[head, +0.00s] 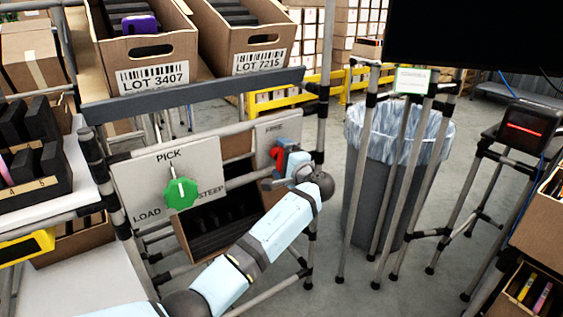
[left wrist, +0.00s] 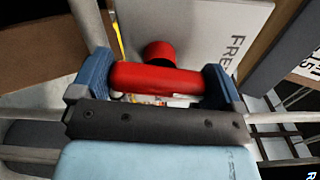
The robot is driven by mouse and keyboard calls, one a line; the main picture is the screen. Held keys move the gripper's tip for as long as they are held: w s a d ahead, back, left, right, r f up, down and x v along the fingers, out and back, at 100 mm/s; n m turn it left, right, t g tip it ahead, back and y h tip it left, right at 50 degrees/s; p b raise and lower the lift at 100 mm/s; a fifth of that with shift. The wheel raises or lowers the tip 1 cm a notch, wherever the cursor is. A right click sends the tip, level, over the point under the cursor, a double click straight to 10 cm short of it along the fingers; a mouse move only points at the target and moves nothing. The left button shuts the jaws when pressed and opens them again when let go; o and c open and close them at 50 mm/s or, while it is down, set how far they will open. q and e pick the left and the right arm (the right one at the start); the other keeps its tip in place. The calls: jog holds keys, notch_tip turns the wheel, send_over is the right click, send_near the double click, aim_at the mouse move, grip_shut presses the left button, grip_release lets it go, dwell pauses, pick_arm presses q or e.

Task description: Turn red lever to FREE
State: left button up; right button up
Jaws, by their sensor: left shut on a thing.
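The word FREE stands on the panel (left wrist: 205,35) to the right of the hub. My left gripper (head: 285,162) is shut on the lever; its blue fingers (left wrist: 158,85) sit at both ends of the bar. The lever's far side is hidden. My right gripper is out of view.
A green knob (head: 180,191) sits on a neighbouring panel (head: 130,182) marked PICK, LOAD and STEEP. Tilted cartons (head: 150,50) stand above. A lined grey bin (head: 365,200) stands to the right among pipe-frame posts. Open floor shows right of the bin.

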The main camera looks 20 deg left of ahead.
pick_arm(q)
jog(key=shift+f+n+b, duration=0.1)
jog(key=shift+n+b, duration=0.25)
jog(key=shift+n, duration=0.45)
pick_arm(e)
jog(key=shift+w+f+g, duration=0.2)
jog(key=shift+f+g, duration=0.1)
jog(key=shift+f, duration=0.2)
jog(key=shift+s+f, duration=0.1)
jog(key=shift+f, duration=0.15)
pick_arm(q)
jog(key=o, duration=0.6)
jog(key=shift+c, duration=0.2)
jog(key=p+v, duration=0.3)
jog(key=v, duration=1)
jog(key=shift+s+d, duration=0.25)
jog(key=shift+d, duration=0.05)
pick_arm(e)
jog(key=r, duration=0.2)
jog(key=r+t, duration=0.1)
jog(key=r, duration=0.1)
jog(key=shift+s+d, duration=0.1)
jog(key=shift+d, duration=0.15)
